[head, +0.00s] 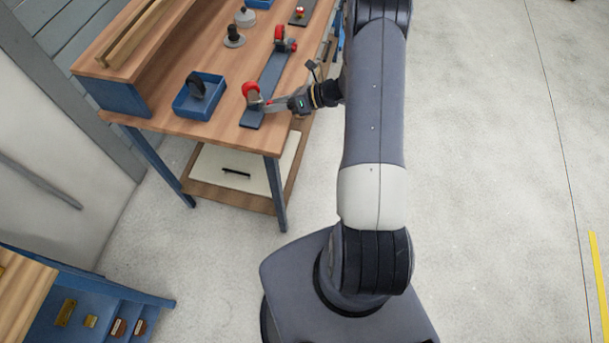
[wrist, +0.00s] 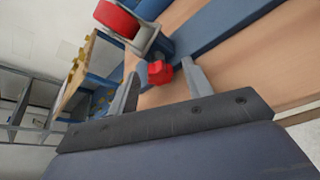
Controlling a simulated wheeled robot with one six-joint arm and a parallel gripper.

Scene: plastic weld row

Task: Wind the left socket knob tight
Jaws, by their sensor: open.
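The left socket (head: 251,94) stands near the front end of a dark blue rail (head: 268,80) on the bench and has a red round part. In the wrist view the socket shows as a grey bracket (wrist: 146,38) with a red roller-like part (wrist: 117,17). Its small red lobed knob (wrist: 159,73) lies between the fingertips of my gripper (wrist: 160,80). The jaws are open, with a gap visible on both sides of the knob. In the head view my gripper (head: 273,104) is at the socket from the right, and the knob is mostly hidden there.
A second socket with red parts (head: 284,41) sits further along the rail. A blue bin (head: 184,106) holding a dark part stands left of the rail. A dark knob-like part (head: 234,38) and a grey round part (head: 245,17) stand behind. The floor right of the bench is clear.

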